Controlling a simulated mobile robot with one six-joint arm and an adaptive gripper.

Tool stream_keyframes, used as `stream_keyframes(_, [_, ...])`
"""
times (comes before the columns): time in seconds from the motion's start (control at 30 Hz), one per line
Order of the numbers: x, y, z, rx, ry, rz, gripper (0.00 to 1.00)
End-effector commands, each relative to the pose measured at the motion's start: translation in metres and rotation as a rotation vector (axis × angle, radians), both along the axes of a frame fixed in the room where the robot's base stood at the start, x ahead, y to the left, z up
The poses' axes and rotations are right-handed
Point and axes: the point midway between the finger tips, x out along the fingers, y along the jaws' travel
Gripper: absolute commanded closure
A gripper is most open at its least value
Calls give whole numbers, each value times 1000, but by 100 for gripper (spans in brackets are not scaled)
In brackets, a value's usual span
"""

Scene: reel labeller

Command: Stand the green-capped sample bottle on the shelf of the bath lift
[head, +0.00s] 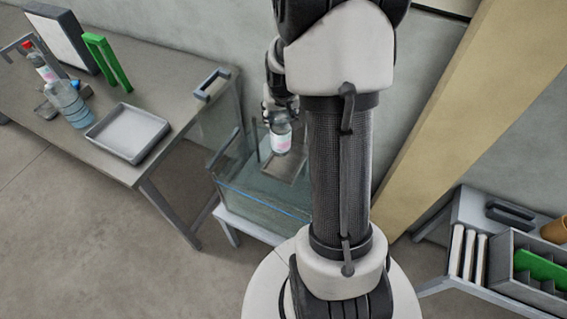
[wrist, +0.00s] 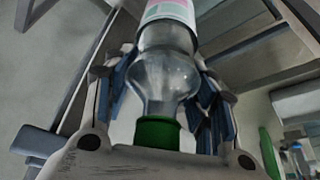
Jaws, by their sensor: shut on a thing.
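The sample bottle (head: 281,140) is clear, with a white and pink label. Its green cap (wrist: 157,131) shows in the wrist view, close to my gripper's palm. My gripper (head: 281,112) is shut on the bottle's neck and shoulder, a finger on each side, and the bottle looks about upright below it. The bath lift's shelf (head: 286,168) is a grey-brown plate in the glass-walled water bath (head: 258,207). The bottle's base is over or at the shelf's back part; I cannot tell whether they touch. My arm hides the bath's right side.
A table (head: 180,73) at left holds a grey tray (head: 127,132), a large clear bottle (head: 70,104), a red-capped bottle (head: 43,68) and a green frame (head: 108,62). A tan post (head: 455,100) stands right of my arm. A rack (head: 535,270) sits at lower right.

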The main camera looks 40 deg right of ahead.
Motion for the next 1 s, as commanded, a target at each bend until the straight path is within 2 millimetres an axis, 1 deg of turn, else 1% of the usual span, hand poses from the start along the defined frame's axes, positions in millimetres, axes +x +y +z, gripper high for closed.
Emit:
stream_keyframes(0.03, [-2,-6,-3,0,1,-12,100])
stream_keyframes(0.1, [-3,-9,-13,1,2,-18,100])
stream_keyframes(0.2, [-3,-9,-34,2,2,-18,100])
stream_keyframes(0.3, [-3,-9,-50,1,2,-18,100])
stream_keyframes(0.57, [-2,-9,-70,-1,0,-17,100])
stream_keyframes(0.73, [-2,-8,-95,0,1,-17,100])
stream_keyframes(0.8, [-2,-8,-100,0,-1,-16,100])
stream_keyframes(1.0, [-2,-9,-98,-1,-3,-17,100])
